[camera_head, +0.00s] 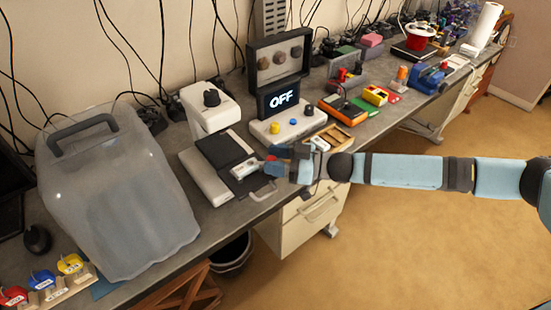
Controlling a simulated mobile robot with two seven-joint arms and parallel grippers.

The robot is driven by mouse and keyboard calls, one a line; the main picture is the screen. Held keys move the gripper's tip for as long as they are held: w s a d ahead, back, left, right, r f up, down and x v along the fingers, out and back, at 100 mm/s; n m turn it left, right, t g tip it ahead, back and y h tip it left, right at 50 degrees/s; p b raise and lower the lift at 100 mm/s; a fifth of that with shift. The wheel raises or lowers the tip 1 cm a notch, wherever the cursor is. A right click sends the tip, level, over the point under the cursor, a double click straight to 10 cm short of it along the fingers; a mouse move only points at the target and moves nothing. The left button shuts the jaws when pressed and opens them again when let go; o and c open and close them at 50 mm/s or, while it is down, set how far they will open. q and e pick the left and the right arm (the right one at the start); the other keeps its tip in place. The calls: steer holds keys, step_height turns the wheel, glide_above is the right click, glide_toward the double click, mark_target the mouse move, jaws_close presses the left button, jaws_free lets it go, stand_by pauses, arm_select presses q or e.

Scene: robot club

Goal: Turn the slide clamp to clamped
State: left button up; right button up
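A white microscope-like device (208,108) with a black knob on top stands on the bench left of centre. Its black stage (222,148) sits on a pale base. A small light grey piece, apparently the slide clamp (245,169), lies at the stage's front right corner; its exact position is too small to read. My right gripper (266,167) reaches in from the right, with its tips right beside this piece. I cannot tell whether they touch it or how far apart the fingers are. My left gripper is not in view.
A large translucent cover (118,190) stands close on the left. A panel reading OFF (283,98) rises behind my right gripper, with buttons on its white base (285,125). Cables hang along the wall.

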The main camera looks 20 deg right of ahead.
steer(key=b+v, duration=0.2)
steer(key=v, duration=1.2)
steer(key=shift+a, duration=0.15)
